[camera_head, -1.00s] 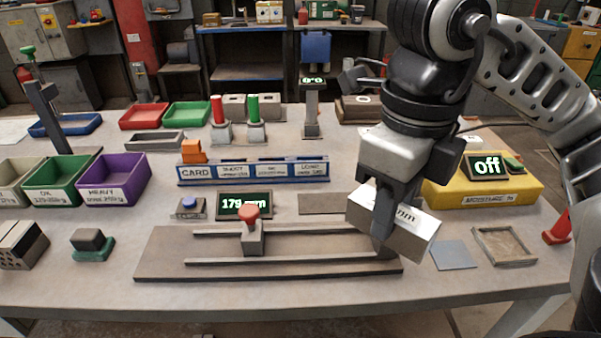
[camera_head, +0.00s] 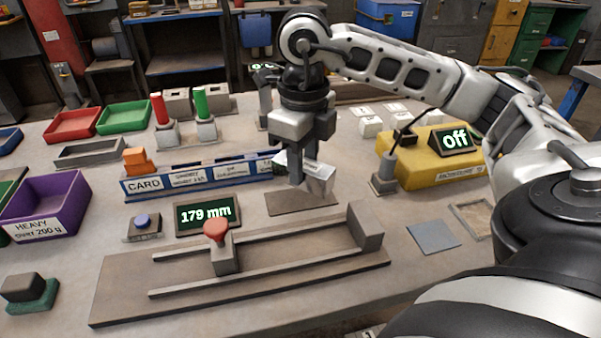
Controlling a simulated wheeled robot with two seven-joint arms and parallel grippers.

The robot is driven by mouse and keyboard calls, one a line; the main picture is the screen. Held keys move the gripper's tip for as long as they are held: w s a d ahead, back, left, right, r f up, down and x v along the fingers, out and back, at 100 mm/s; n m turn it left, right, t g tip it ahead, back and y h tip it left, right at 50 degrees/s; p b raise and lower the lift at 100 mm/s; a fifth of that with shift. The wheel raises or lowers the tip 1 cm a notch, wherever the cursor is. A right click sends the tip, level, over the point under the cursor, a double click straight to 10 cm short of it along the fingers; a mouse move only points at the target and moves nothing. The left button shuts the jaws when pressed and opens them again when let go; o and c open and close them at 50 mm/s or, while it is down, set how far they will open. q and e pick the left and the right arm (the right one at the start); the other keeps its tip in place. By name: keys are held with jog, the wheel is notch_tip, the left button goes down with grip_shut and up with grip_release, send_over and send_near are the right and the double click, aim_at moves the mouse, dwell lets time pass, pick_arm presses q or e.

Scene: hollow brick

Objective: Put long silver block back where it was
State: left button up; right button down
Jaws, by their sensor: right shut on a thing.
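The long silver block (camera_head: 319,179) is held in my right gripper (camera_head: 305,168), which is shut on it. The block is partly hidden by the fingers. It is above or at the far part of a flat brown-grey plate (camera_head: 300,203), behind the measuring slide; I cannot tell whether it touches the surface. My left gripper is not in view.
The measuring slide (camera_head: 240,275) with a red knob (camera_head: 216,229) lies in front. A display reading 179 mm (camera_head: 208,214) is to the left. The blue card rack (camera_head: 200,180) stands close by on the left. A yellow moisture meter (camera_head: 440,168) reads off at right.

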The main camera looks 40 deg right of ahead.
jog(key=shift+w+d+f, duration=0.15)
jog(key=shift+w+f, duration=0.25)
jog(key=shift+f, duration=0.05)
jog(key=shift+w+d+f, duration=0.1)
jog(key=shift+w+f, duration=0.05)
jog(key=shift+f, duration=0.8)
jog(key=shift+w+d+f, duration=0.1)
jog(key=shift+w+f, duration=0.05)
jog(key=shift+f, duration=0.75)
jog(key=shift+f, duration=0.15)
jog(key=c, duration=1)
grip_release()
notch_tip(320, 180, up, 12)
jog(key=shift+r+p, duration=0.15)
jog(key=shift+p, duration=0.7)
